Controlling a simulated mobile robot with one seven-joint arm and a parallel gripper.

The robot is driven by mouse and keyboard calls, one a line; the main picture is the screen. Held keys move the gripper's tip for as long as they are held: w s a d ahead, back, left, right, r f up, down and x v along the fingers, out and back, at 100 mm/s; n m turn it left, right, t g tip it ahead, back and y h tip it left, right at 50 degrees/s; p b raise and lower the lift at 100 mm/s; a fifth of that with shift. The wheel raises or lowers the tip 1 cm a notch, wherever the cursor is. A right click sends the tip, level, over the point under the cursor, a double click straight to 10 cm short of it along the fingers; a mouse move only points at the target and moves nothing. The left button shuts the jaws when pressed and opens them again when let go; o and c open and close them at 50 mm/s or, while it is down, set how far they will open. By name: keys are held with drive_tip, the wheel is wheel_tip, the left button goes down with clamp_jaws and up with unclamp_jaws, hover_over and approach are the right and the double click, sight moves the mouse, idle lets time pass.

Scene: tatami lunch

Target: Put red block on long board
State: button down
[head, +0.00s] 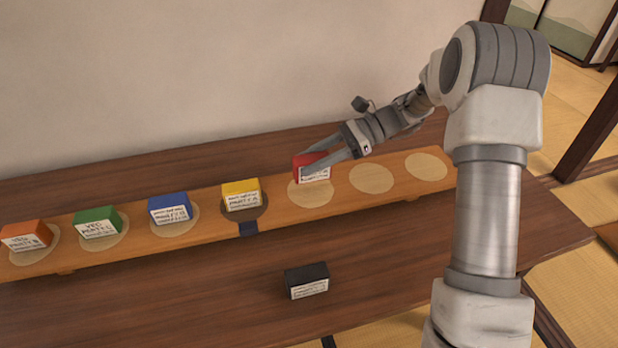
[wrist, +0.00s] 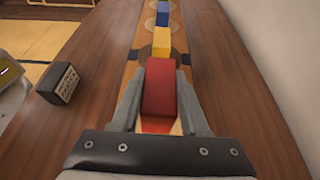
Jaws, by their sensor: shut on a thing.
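The red block (head: 310,166) is between the fingers of my gripper (head: 322,160), which is shut on it. In the head view it is over the pale circle (head: 311,193) just right of the yellow block's circle. It is at or slightly above the board; I cannot tell whether it touches. The long board (head: 335,197) runs across the table with a row of round spots. In the wrist view the red block (wrist: 160,90) fills the space between the fingers, with the long board (wrist: 134,54) running away beyond it.
On the board's spots stand a yellow block (head: 241,195), a blue block (head: 169,208), a green block (head: 97,221) and an orange block (head: 26,236). Two circles to the right (head: 371,178) are empty. A black block (head: 306,281) lies on the dark table in front. A wall stands behind.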

drive_tip(key=shift+a+f, duration=0.2)
drive_tip(key=shift+f+b, duration=0.75)
drive_tip(key=shift+f, duration=1.15)
drive_tip(key=shift+f, duration=0.1)
drive_tip(key=shift+c, duration=2.1)
unclamp_jaws()
